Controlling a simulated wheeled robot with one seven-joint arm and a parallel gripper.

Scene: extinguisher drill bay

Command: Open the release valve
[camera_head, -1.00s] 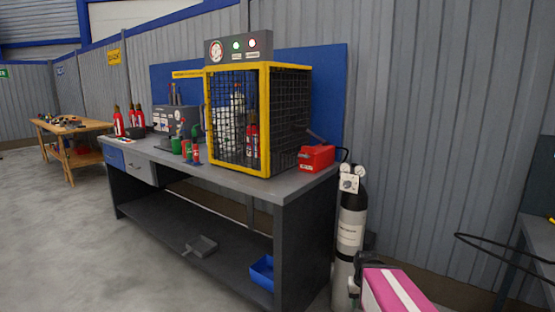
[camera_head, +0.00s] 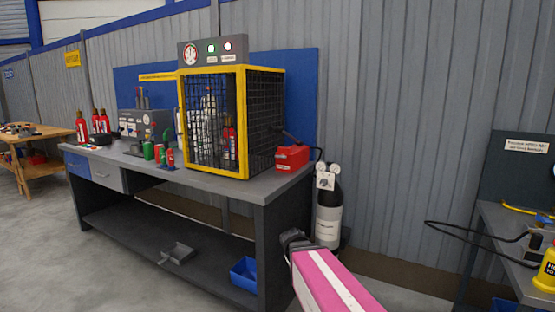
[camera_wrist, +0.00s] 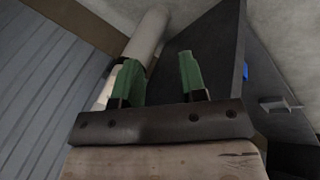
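A grey-white gas cylinder (camera_head: 328,225) stands upright on the floor at the right end of the workbench. Two round gauges and a pale block (camera_head: 326,180) sit at its top. I cannot make out which part is the release valve. My gripper (camera_head: 293,238) is low in front of the bench's right end, left of the cylinder in the picture and apart from it. In the wrist view my gripper (camera_wrist: 161,80) has its two green fingers apart with nothing between them. A pale cylinder (camera_wrist: 148,38) lies beyond the left finger there; its top is not visible.
The workbench (camera_head: 215,187) carries a yellow-framed mesh cage (camera_head: 242,125) holding extinguishers, and a red box (camera_head: 292,158). A blue bin (camera_head: 244,273) is on its lower shelf. Another bench (camera_head: 510,232) with a cable stands at right. Floor between the benches looks clear.

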